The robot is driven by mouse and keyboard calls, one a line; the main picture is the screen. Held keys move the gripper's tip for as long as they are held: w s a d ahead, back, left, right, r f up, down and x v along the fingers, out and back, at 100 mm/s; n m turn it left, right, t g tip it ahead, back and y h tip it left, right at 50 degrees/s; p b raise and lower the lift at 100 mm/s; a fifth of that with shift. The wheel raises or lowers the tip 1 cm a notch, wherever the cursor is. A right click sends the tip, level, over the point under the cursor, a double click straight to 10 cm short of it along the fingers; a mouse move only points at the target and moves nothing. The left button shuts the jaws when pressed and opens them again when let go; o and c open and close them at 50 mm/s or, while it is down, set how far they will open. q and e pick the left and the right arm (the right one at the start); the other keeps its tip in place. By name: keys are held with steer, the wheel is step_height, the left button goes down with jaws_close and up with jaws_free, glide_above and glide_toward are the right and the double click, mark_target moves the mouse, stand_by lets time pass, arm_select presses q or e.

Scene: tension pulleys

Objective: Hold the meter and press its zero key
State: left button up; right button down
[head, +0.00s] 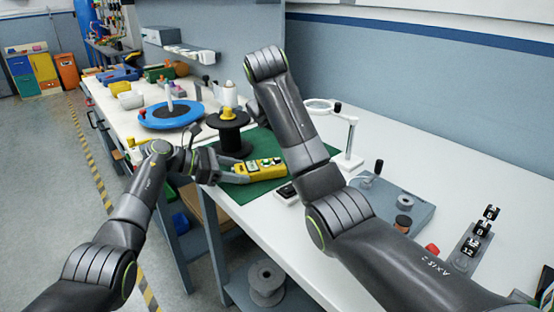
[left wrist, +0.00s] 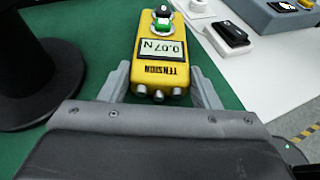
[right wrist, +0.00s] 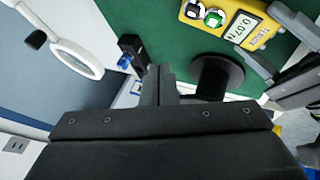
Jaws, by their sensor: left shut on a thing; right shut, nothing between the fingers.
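The yellow tension meter (head: 250,172) lies over the green mat (head: 262,188). My left gripper (head: 233,172) is shut on its near end; the fingers flank its sides in the left wrist view (left wrist: 160,84). The display (left wrist: 162,52) reads 0.07 N. A green key (left wrist: 163,26) and a black-and-white part sit beyond the display; no key label is legible. In the right wrist view the meter (right wrist: 228,22) is at the upper right. My right gripper (right wrist: 158,84) is shut and empty, apart from the meter. Its fingers are hidden in the head view.
A black spool (head: 235,132) stands on the mat beside the meter. A blue turntable (head: 170,115) lies further left. A grey fixture (head: 395,205) is on the right of the white bench.

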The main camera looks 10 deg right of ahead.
mark_target(277, 160)
steer(key=shift+f, duration=3.55)
steer(key=shift+f, duration=0.45)
steer(key=shift+f, duration=0.45)
steer(key=shift+r, duration=0.9)
steer(key=shift+r, duration=2.5)
